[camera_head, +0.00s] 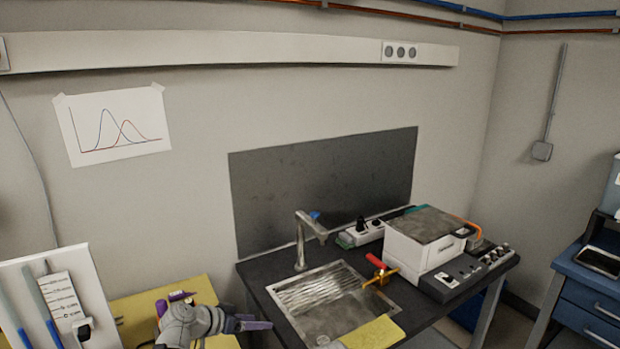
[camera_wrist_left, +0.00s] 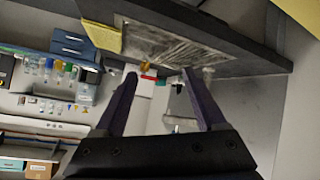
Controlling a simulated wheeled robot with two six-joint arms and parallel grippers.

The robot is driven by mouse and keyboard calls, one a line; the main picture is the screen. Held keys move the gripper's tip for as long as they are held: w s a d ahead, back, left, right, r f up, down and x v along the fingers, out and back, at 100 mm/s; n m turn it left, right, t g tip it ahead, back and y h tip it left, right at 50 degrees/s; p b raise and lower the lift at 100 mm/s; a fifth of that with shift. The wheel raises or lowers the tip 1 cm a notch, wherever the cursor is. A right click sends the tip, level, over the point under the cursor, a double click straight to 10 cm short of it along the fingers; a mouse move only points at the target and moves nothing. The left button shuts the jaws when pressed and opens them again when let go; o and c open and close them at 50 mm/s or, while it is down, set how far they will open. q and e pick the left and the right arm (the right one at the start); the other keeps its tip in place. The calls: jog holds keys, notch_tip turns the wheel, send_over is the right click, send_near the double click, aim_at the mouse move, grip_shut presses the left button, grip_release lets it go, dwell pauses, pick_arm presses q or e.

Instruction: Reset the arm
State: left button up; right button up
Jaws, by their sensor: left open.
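My left gripper (camera_head: 262,324) comes in at the bottom of the head view, left of the dark sink table (camera_head: 262,291). In the left wrist view my left gripper (camera_wrist_left: 158,76) shows two dark fingers spread apart with nothing between them. The sink edge and table lie beyond the fingertips, and I see no contact with them. My right gripper is in neither view.
The metal sink (camera_head: 318,290) has a tap (camera_head: 301,240). A white device (camera_head: 425,243) stands right of it. A yellow cloth or sponge (camera_head: 372,334) lies at the sink's front edge. A blue drawer cabinet (camera_head: 590,305) stands at far right; a white rack (camera_head: 55,295) is at left.

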pick_arm(q)
jog(key=s+d+f+g+y+p, duration=0.2)
jog(key=s+d+f+g+y, duration=0.3)
jog(key=s+d, duration=0.65)
jog(key=s+a+n+g+y, duration=0.1)
jog(key=s+y, duration=0.1)
jog(key=s, duration=0.3)
jog(key=s+a+n+g+y+p, duration=0.1)
jog(key=s+y, duration=0.1)
jog(key=s, duration=0.3)
jog(key=shift+a+f+g+y, duration=0.25)
jog(key=shift+f+g+y, duration=0.05)
jog(key=shift+f+g, duration=0.1)
